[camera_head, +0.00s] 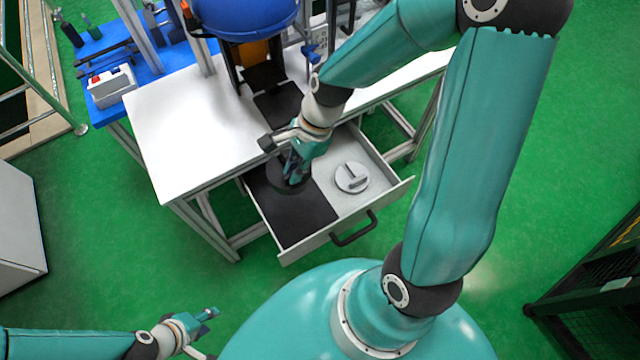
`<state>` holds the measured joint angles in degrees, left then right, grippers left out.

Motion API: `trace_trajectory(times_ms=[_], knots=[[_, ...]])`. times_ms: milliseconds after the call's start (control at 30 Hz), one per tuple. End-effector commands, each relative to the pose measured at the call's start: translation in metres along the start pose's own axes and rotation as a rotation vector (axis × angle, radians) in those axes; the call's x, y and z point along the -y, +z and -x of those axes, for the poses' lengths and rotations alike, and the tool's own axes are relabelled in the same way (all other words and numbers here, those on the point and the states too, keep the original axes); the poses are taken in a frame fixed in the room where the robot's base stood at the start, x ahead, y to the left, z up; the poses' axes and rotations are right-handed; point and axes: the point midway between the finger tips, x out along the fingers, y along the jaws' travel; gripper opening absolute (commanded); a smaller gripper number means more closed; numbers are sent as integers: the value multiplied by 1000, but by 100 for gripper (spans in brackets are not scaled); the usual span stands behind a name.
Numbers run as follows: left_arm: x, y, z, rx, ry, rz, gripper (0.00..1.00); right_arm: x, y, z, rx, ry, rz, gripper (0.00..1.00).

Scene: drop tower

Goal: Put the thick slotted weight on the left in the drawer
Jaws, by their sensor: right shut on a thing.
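The drawer (392,193) under the white table is pulled open. Its left part has a dark floor and its right part a light one. My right gripper (292,178) reaches down into the left part and is shut on a dark round weight (279,188). The weight is partly hidden by the fingers, and I cannot tell whether it touches the drawer floor. A light grey slotted weight (352,178) lies flat in the right part. My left gripper (211,313) is at the lower left, away from the drawer; its finger opening is too small to tell.
The white tabletop (185,125) is clear on its left. A blue round part (245,15) on a dark stand is behind the drawer. A blue bench (95,50) with tools stands at the back left. A dark frame (590,290) stands at the right.

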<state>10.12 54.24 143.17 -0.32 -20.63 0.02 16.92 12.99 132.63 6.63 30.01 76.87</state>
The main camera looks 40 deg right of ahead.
Motion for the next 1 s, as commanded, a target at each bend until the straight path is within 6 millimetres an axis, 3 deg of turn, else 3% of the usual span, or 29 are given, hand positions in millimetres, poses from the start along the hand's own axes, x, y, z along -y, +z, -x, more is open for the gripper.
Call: trace_trajectory(times_ms=[267, 800, 1000], knots=[[3, 0, -10, 0, 0, 0, 40, -4, -12, -22, -1, -29, -62, 0], [16, 0, -44, 0, 0, 0, 40, -7, -53, -123, -2, -25, -56, 0], [20, 0, -54, 0, 0, 0, 40, -7, -62, -144, -2, -27, -55, 0]])
